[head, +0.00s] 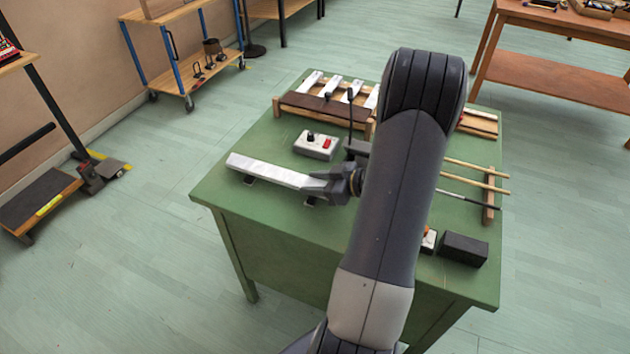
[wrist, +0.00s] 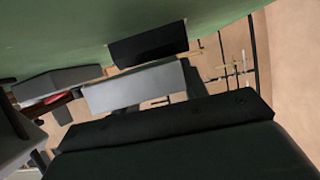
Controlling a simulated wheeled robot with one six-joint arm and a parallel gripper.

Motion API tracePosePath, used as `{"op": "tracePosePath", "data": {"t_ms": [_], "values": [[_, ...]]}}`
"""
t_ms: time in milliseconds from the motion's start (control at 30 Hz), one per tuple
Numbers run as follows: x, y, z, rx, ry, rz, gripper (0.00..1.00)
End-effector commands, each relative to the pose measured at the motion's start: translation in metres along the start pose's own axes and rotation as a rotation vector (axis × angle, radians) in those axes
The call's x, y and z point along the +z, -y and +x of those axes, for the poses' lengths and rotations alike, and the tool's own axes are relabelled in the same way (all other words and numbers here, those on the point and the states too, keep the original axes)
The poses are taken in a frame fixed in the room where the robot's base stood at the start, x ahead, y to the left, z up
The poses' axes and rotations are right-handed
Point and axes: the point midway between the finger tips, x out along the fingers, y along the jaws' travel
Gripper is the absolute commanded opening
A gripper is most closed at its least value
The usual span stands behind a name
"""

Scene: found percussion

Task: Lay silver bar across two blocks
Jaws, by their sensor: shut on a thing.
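The silver bar (head: 270,170) lies lengthwise over the near left part of the green table, its far end to the left. My gripper (head: 326,186) is shut on its right end. Two small dark blocks show under the bar, one near its left end (head: 250,180) and one below my gripper (head: 310,201). In the wrist view the silver bar (wrist: 135,87) runs away from my gripper, with a dark block (wrist: 148,43) between it and the green tabletop. I cannot tell whether the bar touches the blocks or is slightly above them.
A white control box (head: 316,146) with a red button stands just behind the bar. A wooden frame (head: 365,128) with several pale bars is at the back. Sticks (head: 475,170) on a rest and a black box (head: 463,248) are at the right. The table's front left is clear.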

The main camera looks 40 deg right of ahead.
Motion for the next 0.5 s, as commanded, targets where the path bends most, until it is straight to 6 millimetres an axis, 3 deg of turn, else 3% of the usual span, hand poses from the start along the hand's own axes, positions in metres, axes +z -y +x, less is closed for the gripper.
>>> {"op": "tracePosePath", "data": {"t_ms": [33, 67, 300, 500], "values": [[-0.0014, -0.0005, -0.0003, 0.001, -0.003, -0.002, 0.0], [-0.0003, -0.0002, -0.0001, 0.0, 0.0, -0.001, 0.42], [-0.0005, -0.0001, -0.0002, 0.0, 0.0, -0.001, 0.62], [-0.0006, -0.0001, -0.0002, 0.0, 0.0, -0.001, 0.63]]}}
